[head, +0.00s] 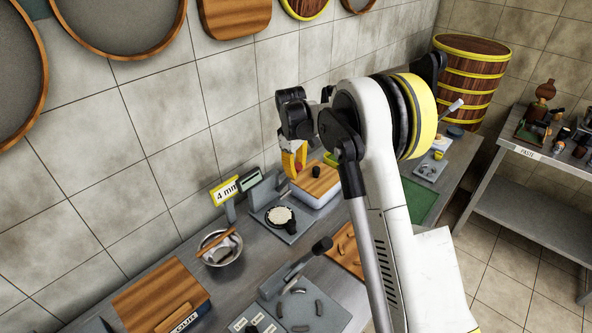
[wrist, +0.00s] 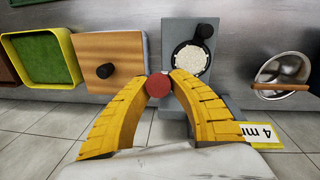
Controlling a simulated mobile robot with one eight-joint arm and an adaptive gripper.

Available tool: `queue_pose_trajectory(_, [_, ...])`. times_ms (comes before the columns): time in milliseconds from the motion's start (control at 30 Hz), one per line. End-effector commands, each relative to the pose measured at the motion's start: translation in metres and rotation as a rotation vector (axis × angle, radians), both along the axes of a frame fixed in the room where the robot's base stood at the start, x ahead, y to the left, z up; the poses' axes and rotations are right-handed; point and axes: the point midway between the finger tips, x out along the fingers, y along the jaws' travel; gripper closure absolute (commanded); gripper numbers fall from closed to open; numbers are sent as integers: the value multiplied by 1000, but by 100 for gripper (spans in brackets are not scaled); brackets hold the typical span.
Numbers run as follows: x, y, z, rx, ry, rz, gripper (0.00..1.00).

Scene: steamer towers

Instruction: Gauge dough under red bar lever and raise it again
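A pale round dough disc (head: 280,216) lies on a black round plate on a grey gauge base (head: 264,230). In the wrist view the dough (wrist: 191,60) is uncovered from above, just beyond my fingertips. The red end of the bar lever (wrist: 158,86) sits between the tips of my yellow fingers, which press in on both sides. A small bit of red also shows between the fingers in the head view. My gripper (head: 296,170) is above and behind the gauge and appears shut on the red end. The rest of the lever bar is mostly hidden.
A "4 mm" sign (head: 226,191) and a small display (head: 250,182) stand behind the gauge. A steel bowl (head: 221,252) is to the left. A wood-lidded box (head: 318,183) with a black knob is to the right. A tiled wall rises close behind.

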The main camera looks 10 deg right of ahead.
Motion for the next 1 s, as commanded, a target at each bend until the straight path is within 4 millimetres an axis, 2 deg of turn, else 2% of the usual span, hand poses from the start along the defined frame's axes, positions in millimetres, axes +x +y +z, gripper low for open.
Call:
queue_pose_trajectory(267, [-2,-1,-2,4,-6,0,100])
queue_pose_trajectory(467, [-11,-8,-10,41,-60,-3,100])
queue_pose_trajectory(1000, [-52,-35,-66,268,-401,-4,100])
